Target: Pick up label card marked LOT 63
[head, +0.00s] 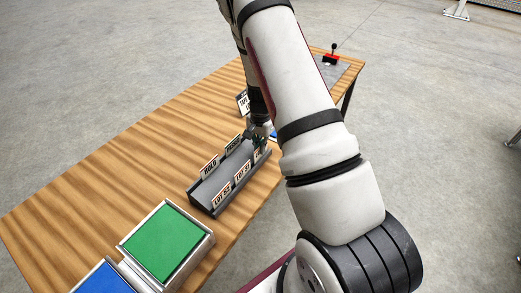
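A dark grey card rack (207,190) stands on the wooden table and holds several upright white label cards. In its front row are a card that seems to read LOT 55 (222,196) and another LOT card (242,172) whose number is too small to read surely. A third front card (258,154) at the far end is partly covered by my gripper, and its print cannot be read; I cannot make out LOT 63 on any card. My gripper (260,143) points down at the rack's far end, at this card. Its fingers are too small and covered to show their opening.
A HOLD card (210,167) and another card (233,145) stand in the back row. A green-topped tray (166,243) and a blue one (104,279) lie at the near end. Another sign (242,103) stands beyond the rack. A red-based joystick (331,56) sits at the far end.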

